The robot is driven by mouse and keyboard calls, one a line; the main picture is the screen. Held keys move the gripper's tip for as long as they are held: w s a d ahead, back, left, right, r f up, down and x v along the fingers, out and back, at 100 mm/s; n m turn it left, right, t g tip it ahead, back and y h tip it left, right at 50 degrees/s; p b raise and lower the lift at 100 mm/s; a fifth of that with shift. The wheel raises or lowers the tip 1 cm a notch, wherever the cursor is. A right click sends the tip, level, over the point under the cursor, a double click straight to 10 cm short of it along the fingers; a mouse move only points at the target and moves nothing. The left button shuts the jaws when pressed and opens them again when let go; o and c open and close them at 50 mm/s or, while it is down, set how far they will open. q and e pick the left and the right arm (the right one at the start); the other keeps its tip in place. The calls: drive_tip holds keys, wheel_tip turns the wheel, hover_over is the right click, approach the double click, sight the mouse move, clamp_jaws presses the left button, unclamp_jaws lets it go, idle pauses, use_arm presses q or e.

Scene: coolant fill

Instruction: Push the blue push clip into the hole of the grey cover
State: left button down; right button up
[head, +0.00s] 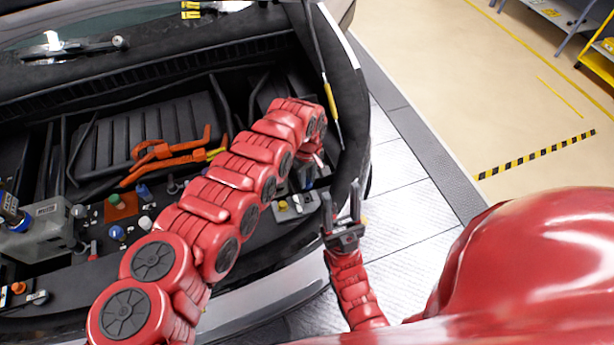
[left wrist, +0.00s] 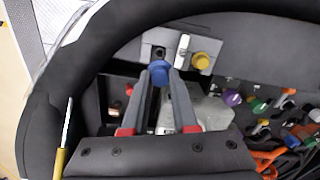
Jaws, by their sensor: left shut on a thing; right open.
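In the left wrist view my left gripper (left wrist: 163,78) is shut on the blue push clip (left wrist: 159,70), its round head between the fingertips. The grey cover (left wrist: 149,52) lies just beyond it. A dark hole (left wrist: 160,51) shows at the upper edge of the clip's head; I cannot tell whether the clip touches the cover. My right gripper (head: 342,206) is open and empty, right of the cover by the car's front edge.
A yellow knob (left wrist: 202,61) and a white upright piece (left wrist: 182,48) stand beside the hole. Orange cables (head: 165,155), several coloured caps and a grey box (head: 45,230) lie to the left.

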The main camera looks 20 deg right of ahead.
use_arm(q)
wheel_tip(320, 180, down, 6)
drive_tip(key=b, duration=0.5)
drive_tip(key=shift+f+b, duration=0.95)
idle(1.7)
drive_tip(key=shift+r, duration=0.15)
drive_tip(key=shift+r+p, duration=0.65)
drive_tip(key=shift+p, duration=0.05)
drive_tip(key=shift+f+b, duration=0.8)
drive_tip(key=shift+b, duration=0.15)
idle(1.2)
